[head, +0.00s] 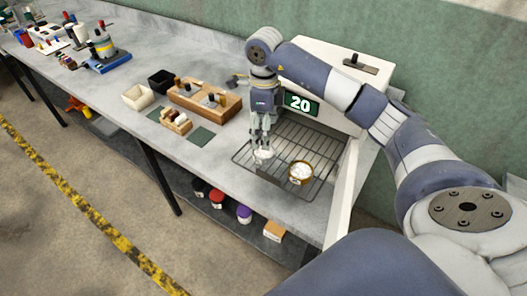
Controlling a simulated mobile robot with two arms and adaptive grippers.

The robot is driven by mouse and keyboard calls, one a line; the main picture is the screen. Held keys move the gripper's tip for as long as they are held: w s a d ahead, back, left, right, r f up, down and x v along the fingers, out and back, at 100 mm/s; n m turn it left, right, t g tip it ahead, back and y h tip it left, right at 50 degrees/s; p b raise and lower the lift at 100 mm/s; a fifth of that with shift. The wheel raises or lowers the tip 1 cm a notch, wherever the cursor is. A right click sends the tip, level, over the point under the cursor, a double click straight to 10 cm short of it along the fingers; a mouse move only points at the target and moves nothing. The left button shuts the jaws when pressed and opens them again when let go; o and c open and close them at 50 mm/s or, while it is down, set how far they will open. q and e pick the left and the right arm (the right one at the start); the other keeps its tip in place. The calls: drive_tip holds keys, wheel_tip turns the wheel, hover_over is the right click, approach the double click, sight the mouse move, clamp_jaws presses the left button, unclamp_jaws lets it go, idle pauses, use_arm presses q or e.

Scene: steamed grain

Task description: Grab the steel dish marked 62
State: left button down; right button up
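My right gripper (262,148) points down over the left part of a wire rack (318,143) in front of a white box-like appliance. Its fingers are at a small pale dish (264,155); I cannot tell whether they grip it or are only beside it. A second round dish (299,174) with a brownish rim and white contents stands on the rack, to the right of the gripper and nearer the front. No mark 62 can be read on either dish. My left gripper is not in view.
The appliance (315,58) has a display (301,103) reading 20, and its open door (343,205) stands right of the rack. A wooden block (205,101) and small boxes are on the bench to the left. Bare bench top lies between them and the rack.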

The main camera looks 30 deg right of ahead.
sight(264, 156)
drive_tip(key=shift+s+a+f, duration=0.15)
drive_tip(key=shift+s+f, duration=0.1)
drive_tip(key=shift+f, duration=0.35)
drive_tip(key=f+p, duration=0.1)
drive_tip(key=f, duration=0.1)
drive_tip(key=f+p, duration=0.2)
drive_tip(key=shift+s+a+f, duration=0.2)
drive_tip(key=shift+f, duration=0.5)
drive_tip(key=shift+w, duration=0.1)
drive_tip(key=shift+c, duration=0.5)
drive_tip(key=c, duration=1.1)
